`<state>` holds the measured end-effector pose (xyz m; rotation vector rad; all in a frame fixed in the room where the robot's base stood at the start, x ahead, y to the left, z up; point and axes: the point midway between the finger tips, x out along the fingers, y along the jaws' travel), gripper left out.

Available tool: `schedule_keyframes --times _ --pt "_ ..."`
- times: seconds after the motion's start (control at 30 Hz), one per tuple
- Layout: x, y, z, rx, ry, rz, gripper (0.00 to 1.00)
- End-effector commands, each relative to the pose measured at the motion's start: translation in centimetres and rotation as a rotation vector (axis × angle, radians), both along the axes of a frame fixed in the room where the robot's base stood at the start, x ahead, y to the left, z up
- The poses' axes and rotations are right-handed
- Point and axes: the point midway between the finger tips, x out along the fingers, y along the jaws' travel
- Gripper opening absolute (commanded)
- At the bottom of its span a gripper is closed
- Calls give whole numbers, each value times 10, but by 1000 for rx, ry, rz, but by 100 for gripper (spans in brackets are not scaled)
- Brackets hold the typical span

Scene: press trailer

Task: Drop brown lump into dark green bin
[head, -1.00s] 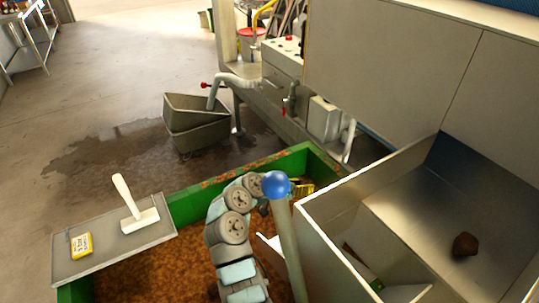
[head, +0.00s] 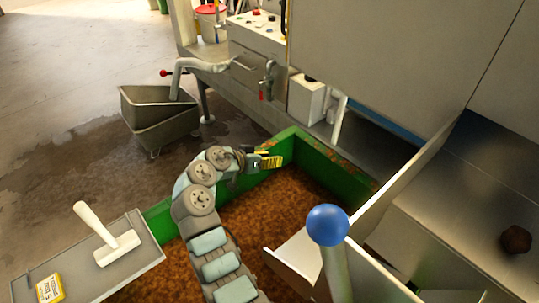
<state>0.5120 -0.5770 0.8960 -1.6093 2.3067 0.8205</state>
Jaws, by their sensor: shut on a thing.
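A dark brown lump (head: 516,239) lies on the metal chute at the right. A large green bin (head: 283,150) filled with crumbly brown material stands in the middle, under my arm. Two stacked dark, greenish-grey tubs (head: 160,112) stand on the floor at the upper left, apart from it. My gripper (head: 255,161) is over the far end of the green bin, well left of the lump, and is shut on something. A yellow, dark-striped piece (head: 268,161) shows at its tip. I cannot tell whether it is a finger or the held thing.
A blue-knobbed lever (head: 328,225) stands in front, right of my arm. Metal chute walls rise at the right. A grey board (head: 140,262) at the left carries a white-handled scraper (head: 112,240) and a yellow card (head: 48,288). Wet floor surrounds the tubs.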

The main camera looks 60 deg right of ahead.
Motion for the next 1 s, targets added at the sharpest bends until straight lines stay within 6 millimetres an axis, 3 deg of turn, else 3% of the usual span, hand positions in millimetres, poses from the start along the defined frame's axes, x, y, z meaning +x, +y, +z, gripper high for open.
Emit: schedule_keyframes --times 0.2,0.5,1.0 --pt "-1 0 -30 1 -1 -2 6" --pt "-1 0 -58 2 0 -1 6" --pt "0 0 -65 1 0 0 6"
